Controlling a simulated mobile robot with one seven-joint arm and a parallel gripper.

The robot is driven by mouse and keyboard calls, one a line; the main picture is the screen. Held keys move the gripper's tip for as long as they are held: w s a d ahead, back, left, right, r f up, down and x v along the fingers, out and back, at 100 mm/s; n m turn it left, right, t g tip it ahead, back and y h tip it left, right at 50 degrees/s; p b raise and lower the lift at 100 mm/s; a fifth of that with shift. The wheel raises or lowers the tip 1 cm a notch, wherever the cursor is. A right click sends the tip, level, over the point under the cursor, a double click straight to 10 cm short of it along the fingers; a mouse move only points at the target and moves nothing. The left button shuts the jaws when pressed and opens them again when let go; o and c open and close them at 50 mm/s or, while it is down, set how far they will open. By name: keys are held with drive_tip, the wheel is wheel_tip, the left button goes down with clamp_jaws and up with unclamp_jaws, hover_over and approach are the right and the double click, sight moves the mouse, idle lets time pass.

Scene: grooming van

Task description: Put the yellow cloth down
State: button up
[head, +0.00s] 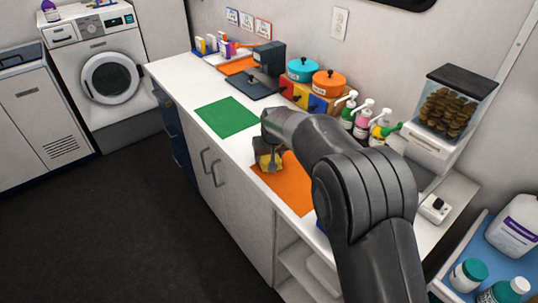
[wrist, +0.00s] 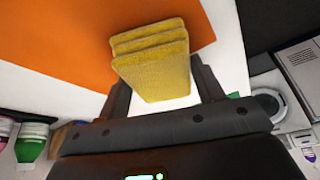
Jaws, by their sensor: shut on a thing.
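The yellow cloth (wrist: 153,62) is a folded stack of several layers, held between my gripper's two fingers (wrist: 160,95) in the wrist view. The arm hides part of the mat. I cannot tell whether the cloth touches the mat or hangs just above it. The orange mat also fills the upper left of the wrist view (wrist: 60,40).
A green mat (head: 226,117) lies farther along the white counter, with bare counter around it. Teal (head: 301,70) and orange (head: 328,83) pots, pump bottles (head: 361,119) and a treat dispenser (head: 449,110) stand along the wall. A blue cart (head: 462,262) with bottles is at right.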

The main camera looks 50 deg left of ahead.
drive_tip(key=o, duration=1)
drive_tip(key=shift+f, duration=0.1)
drive_tip(key=shift+c, duration=0.2)
drive_tip(key=v, duration=1.2)
drive_tip(key=shift+d, duration=0.1)
